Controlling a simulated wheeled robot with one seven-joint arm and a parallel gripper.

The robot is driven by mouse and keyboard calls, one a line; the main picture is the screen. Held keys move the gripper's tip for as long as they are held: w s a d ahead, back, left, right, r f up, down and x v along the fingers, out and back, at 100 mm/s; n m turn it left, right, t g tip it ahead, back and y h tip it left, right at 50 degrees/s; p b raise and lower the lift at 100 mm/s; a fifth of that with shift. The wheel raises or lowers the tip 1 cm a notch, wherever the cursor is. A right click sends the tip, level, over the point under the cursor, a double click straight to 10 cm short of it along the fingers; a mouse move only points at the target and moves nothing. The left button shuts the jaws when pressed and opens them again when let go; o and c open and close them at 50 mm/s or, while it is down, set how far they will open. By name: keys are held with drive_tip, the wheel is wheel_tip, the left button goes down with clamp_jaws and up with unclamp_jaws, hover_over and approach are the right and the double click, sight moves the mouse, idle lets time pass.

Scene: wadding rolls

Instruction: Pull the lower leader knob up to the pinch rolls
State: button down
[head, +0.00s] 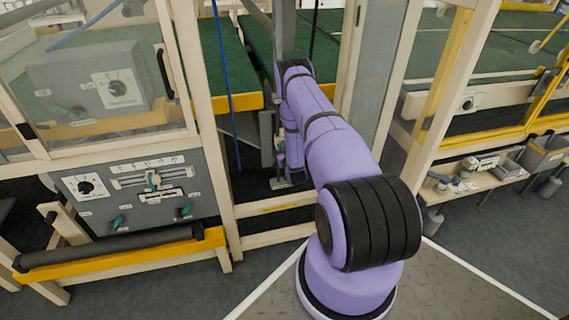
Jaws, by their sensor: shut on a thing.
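My purple arm reaches into the gap between the two machine frames. My gripper (279,183) is at its far end, low in the gap beside a grey upright plate (266,140). It is small in the head view and partly hidden by my own arm links. It is shut on the lower leader knob, but the knob itself is too small and covered to make out. I cannot pick out the pinch rolls with certainty.
A grey control panel (75,197) with knobs and a dark roller (110,247) on a yellow rail stand at left. A cream post (190,60) and a blue cord (222,60) border the gap. A side shelf (460,190) with small items is at right.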

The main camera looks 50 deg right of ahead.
wheel_tip(320, 180, up, 13)
idle(0.5)
drive_tip(key=c, duration=0.7)
unclamp_jaws()
drive_tip(key=shift+o, duration=0.2)
drive_tip(key=v, duration=1.1)
drive_tip(key=shift+w, duration=0.1)
